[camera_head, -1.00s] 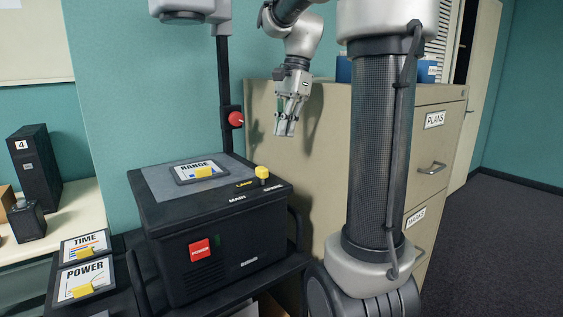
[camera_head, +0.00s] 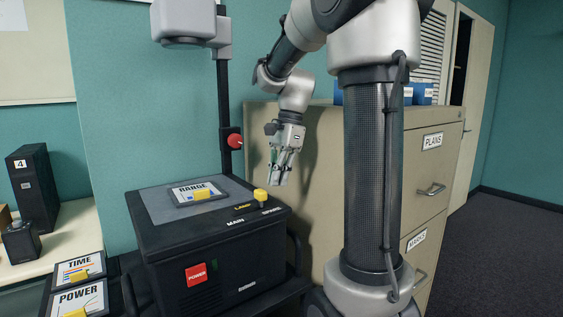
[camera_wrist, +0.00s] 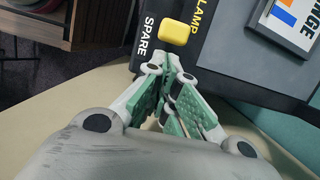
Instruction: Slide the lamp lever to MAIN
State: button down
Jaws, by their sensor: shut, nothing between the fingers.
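The yellow lamp lever (camera_head: 260,194) stands on the right part of the black projector's (camera_head: 215,240) top. It is at the SPARE end, with the MAIN label (camera_head: 235,222) to its left. In the wrist view the lever (camera_wrist: 175,32) is just beyond my fingertips, beside the words LAMP and SPARE; the MAIN label is not visible there. My gripper (camera_head: 279,182) is shut and empty, pointing down, just above and to the right of the lever. In the wrist view its fingertips (camera_wrist: 170,62) meet close to the lever; I cannot tell whether they touch it.
A beige filing cabinet (camera_head: 430,175) stands close on the right and behind. A black post with a red knob (camera_head: 235,141) rises behind the projector. A RANGE card (camera_head: 195,190) lies on the projector's top, and a red POWER button (camera_head: 197,274) is on its front.

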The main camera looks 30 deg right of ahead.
aim_at(260, 191)
jog(key=shift+x, duration=1.25)
jog(key=a, duration=0.7)
jog(key=shift+s+a, duration=0.15)
jog(key=shift+a, duration=0.15)
jog(key=v, duration=1)
